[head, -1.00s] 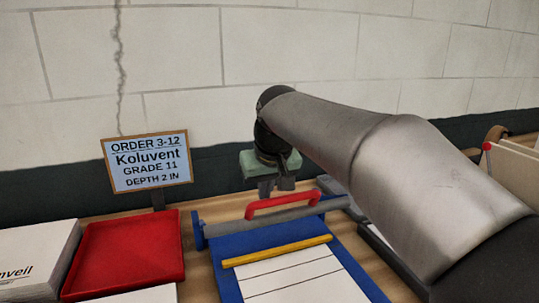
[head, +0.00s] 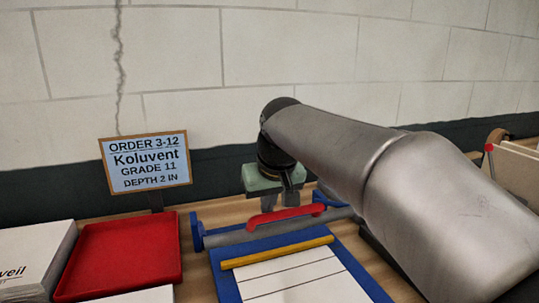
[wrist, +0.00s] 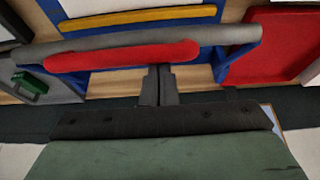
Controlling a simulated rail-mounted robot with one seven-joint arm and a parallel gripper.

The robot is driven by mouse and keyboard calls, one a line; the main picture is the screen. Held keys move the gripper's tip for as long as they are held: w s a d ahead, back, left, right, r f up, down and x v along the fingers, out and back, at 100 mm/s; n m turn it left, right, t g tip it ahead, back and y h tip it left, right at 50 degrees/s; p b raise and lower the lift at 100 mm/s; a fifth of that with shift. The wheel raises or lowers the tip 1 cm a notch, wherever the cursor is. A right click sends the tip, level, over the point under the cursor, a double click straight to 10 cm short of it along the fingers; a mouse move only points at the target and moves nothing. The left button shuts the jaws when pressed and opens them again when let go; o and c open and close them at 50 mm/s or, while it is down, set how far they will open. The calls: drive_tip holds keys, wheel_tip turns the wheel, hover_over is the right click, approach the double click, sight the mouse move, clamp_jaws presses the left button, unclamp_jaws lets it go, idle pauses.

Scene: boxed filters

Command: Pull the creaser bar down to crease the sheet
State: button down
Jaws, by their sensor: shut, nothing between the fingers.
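The creaser has a blue base (head: 228,285) with a lined white sheet (head: 300,279) on it and a yellow strip (head: 278,252) across the sheet. Its grey bar (head: 230,237) carries a red handle (head: 285,215) and lies across the far end of the base, behind the yellow strip. My gripper (head: 281,205) is shut and empty, just behind the handle, which partly hides the fingertips. In the wrist view the closed fingers (wrist: 160,80) reach to the edge of the red handle (wrist: 122,57). I cannot tell whether they touch it.
A red tray (head: 125,258) is left of the creaser, with a stack of white boxes or sheets (head: 32,258) beyond it. An order sign (head: 146,163) stands behind the tray. The block wall (head: 300,60) is close behind. My arm covers the right side.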

sight(271, 216)
drive_tip(key=shift+s+f, duration=0.1)
drive_tip(key=shift+f, duration=0.15)
drive_tip(key=shift+s+d+f+b, duration=0.1)
drive_tip(key=shift+s+f+b, duration=0.15)
drive_tip(key=shift+f+b, duration=0.3)
drive_tip(key=shift+s+d+f+b, duration=0.1)
drive_tip(key=shift+s+f+b, duration=0.15)
drive_tip(key=shift+f+b, duration=0.25)
drive_tip(key=shift+f, duration=0.1)
drive_tip(key=shift+s+d+f+b, duration=0.1)
drive_tip(key=shift+s+f+b, duration=0.1)
drive_tip(key=shift+f+b, duration=0.35)
drive_tip(key=shift+s+f+b, duration=0.2)
drive_tip(key=shift+f+b, duration=0.3)
drive_tip(key=shift+f, duration=0.1)
drive_tip(key=shift+s+d+f+b, duration=0.1)
drive_tip(key=shift+s+f+b, duration=0.1)
drive_tip(key=shift+f+b, duration=0.4)
drive_tip(key=shift+s+f+b, duration=0.15)
drive_tip(key=shift+f+b, duration=0.3)
drive_tip(key=shift+f, duration=0.25)
drive_tip(key=shift+f+b, duration=1.2)
drive_tip(key=shift+f, duration=0.3)
